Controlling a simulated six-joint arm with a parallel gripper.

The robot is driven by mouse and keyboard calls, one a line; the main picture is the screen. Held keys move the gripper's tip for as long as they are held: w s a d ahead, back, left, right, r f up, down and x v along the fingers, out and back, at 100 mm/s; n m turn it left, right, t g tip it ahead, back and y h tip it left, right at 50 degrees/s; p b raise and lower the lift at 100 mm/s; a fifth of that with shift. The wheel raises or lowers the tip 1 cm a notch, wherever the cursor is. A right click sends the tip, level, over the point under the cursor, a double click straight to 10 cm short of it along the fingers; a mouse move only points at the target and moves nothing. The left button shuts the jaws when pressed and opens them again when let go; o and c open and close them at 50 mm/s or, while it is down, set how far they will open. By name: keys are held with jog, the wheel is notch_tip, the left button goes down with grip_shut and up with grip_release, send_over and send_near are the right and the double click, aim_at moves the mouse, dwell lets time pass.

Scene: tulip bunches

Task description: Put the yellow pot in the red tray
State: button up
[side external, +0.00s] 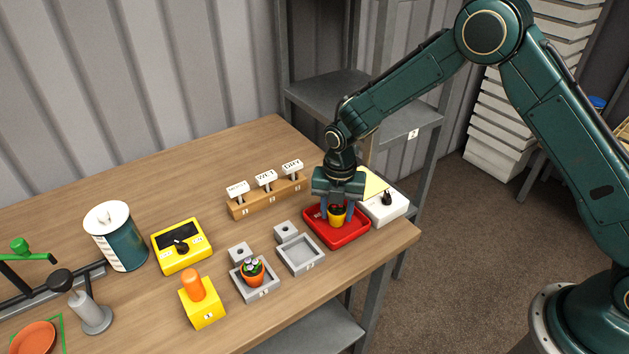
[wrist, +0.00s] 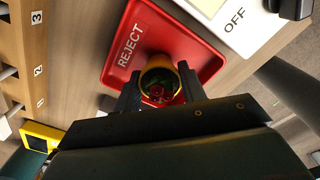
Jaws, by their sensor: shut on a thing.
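The yellow pot (side external: 337,217) holds a small plant with red blooms and dark soil or leaves. It is at the red tray (side external: 350,238), within the tray's outline in both views. My gripper (side external: 337,210) points down over the tray and is shut on the pot, one finger on each side. In the wrist view the pot (wrist: 160,83) sits between the fingers, and the tray (wrist: 183,47) carries the word REJECT. I cannot tell whether the pot's base touches the tray floor.
A white box (side external: 388,208) marked OFF stands right behind the tray. An empty grey tray (side external: 300,256) is to its left, then an orange pot (side external: 252,273) in another grey tray. A wooden rack (side external: 267,196) with labelled tags stands behind. The table's right edge is close.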

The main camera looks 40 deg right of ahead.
jog(key=shift+f, duration=0.2)
jog(key=o, duration=1.1)
notch_tip(320, 180, up, 11)
jog(key=shift+r, duration=0.65)
jog(key=shift+r, duration=0.1)
